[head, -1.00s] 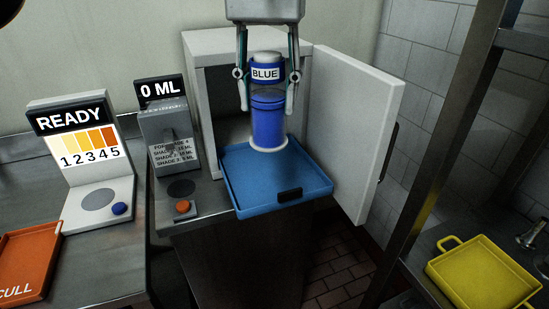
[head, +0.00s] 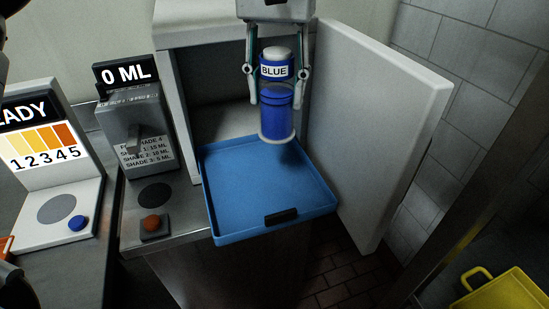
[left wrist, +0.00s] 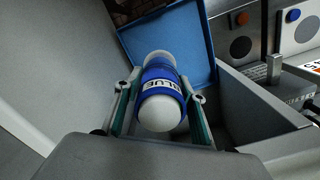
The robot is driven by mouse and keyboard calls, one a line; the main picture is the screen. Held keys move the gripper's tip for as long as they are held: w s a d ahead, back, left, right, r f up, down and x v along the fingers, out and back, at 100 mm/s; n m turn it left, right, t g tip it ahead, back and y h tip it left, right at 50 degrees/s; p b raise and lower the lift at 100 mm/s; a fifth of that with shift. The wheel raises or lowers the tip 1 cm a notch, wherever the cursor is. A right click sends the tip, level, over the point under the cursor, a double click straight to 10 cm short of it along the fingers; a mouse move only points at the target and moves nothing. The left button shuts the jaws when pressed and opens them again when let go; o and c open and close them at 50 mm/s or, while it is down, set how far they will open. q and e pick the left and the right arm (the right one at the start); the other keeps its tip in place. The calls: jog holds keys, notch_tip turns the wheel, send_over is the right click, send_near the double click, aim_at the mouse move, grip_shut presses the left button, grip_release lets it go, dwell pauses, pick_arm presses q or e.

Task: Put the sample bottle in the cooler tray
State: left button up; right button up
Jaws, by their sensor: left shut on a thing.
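The sample bottle (head: 276,122) is blue with a white cap and a "BLUE" label. My left gripper (head: 277,104) comes down from above and is shut on it, one finger on each side. The bottle is upright over the back part of the blue cooler tray (head: 250,205), and a shadow falls on the tray near its base. It looks a little above the tray floor. In the left wrist view the bottle's white cap (left wrist: 160,112) is between the fingers, with the tray (left wrist: 195,45) beyond. The tray is empty. My right gripper is not in view.
The tray sticks out of an open white cooler (head: 215,32), its door (head: 375,120) swung to the right. A dispenser reading "0 ML" (head: 130,115) and a shade reader (head: 45,150) stand to the left. A yellow tray (head: 505,292) is at the lower right.

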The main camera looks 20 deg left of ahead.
aim_at(277, 136)
pick_arm(q)
notch_tip(277, 136, down, 9)
jog(key=shift+b, duration=0.75)
jog(key=shift+f, duration=0.4)
notch_tip(277, 136, down, 4)
jog(key=shift+w+f+b, duration=0.1)
jog(key=shift+b, duration=0.25)
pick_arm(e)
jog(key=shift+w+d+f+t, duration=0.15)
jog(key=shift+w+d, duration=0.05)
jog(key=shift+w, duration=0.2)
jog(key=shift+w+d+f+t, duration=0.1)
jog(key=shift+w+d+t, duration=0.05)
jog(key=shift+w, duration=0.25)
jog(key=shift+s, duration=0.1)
pick_arm(q)
jog(key=o, duration=1.3)
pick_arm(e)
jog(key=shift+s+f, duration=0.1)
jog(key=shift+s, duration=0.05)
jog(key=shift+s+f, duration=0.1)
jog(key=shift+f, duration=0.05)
